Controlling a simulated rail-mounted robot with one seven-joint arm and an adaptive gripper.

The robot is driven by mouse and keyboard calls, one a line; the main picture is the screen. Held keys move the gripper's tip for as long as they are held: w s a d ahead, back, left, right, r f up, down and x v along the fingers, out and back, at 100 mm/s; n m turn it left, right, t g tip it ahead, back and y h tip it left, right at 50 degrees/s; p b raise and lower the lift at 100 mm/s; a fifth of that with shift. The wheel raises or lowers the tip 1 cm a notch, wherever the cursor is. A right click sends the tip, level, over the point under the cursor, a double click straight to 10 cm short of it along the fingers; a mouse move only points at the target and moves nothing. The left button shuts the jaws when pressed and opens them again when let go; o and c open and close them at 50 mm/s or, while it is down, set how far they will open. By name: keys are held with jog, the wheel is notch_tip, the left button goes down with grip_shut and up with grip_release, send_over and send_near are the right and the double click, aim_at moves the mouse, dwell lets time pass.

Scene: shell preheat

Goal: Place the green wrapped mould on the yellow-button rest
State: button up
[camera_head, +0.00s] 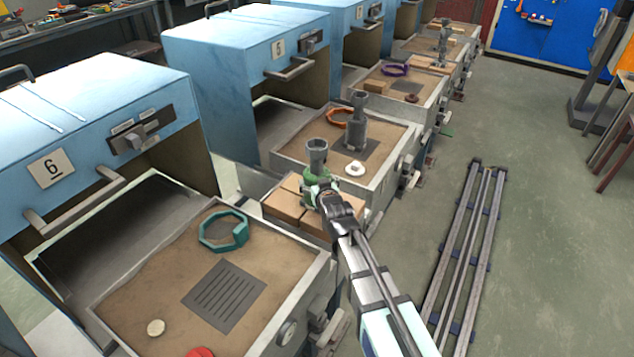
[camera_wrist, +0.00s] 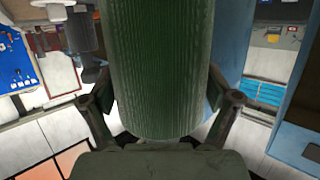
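The green wrapped mould (camera_head: 317,178) is a cylinder with a grey flared cup on top. It stands upright over tan blocks between stations 6 and 5; whether it touches them I cannot tell. In the wrist view the ribbed green wrap (camera_wrist: 163,70) fills the middle. My gripper (camera_wrist: 163,95) has one finger against each side of it and looks shut on it. In the head view my gripper (camera_head: 322,196) reaches it from the front right. I see no clearly yellow button; a cream disc (camera_head: 156,327) lies on station 6's sand bed.
Station 6's sand bed (camera_head: 160,265) holds a bare slotted grate (camera_head: 224,296), a teal ring (camera_head: 222,231) and a red object (camera_head: 200,352). On station 5, a grey mould (camera_head: 357,128) stands on a grate beside an orange ring (camera_head: 338,118) and a white knob (camera_head: 355,169). Floor rails (camera_head: 465,255) run at right.

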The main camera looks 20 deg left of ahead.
jog(key=shift+o, duration=0.9)
jog(key=shift+r, duration=0.15)
jog(key=b+v, duration=0.1)
jog(key=v, duration=1.1)
